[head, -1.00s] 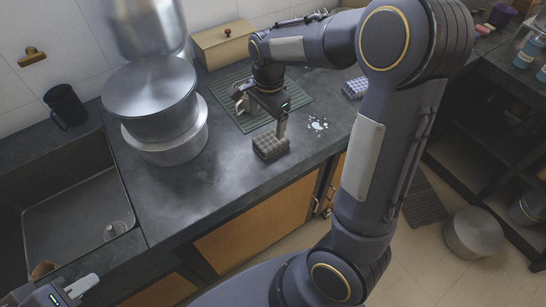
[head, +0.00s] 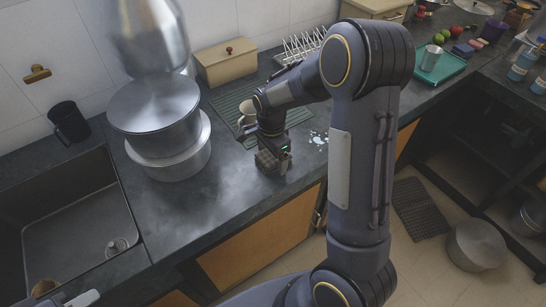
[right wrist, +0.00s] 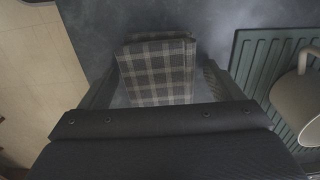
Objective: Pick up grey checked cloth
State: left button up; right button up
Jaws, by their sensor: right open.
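The grey checked cloth (head: 267,161) is a folded block on the dark counter, partly hidden by my right gripper in the head view. In the right wrist view the cloth (right wrist: 158,70) lies between the two fingers of my right gripper (right wrist: 158,88). The fingers are apart, one on each side of the cloth, with a narrow gap visible on the right. Whether they touch it cannot be told. My right gripper (head: 272,160) is low over the counter in the head view. My left gripper (head: 76,299) shows only partly at the bottom left edge.
A green ribbed mat (head: 236,105) with a cup (head: 246,112) on it lies behind the cloth. Large steel pots (head: 155,105) stand to the left, beside the sink (head: 75,215). A whitish spill (head: 319,137) is to the right. The counter's front edge is close.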

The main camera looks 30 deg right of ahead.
jog(key=c, duration=1.1)
jog(key=shift+c, duration=0.3)
jog(key=shift+r, duration=0.55)
notch_tip(320, 180, up, 3)
jog(key=shift+s+f, duration=0.1)
jog(key=shift+f, duration=0.1)
jog(key=s+d+r, duration=0.1)
jog(key=s+r, duration=0.8)
jog(key=s, duration=0.4)
jog(key=shift+s+d+r, duration=0.15)
jog(key=shift+s, duration=0.2)
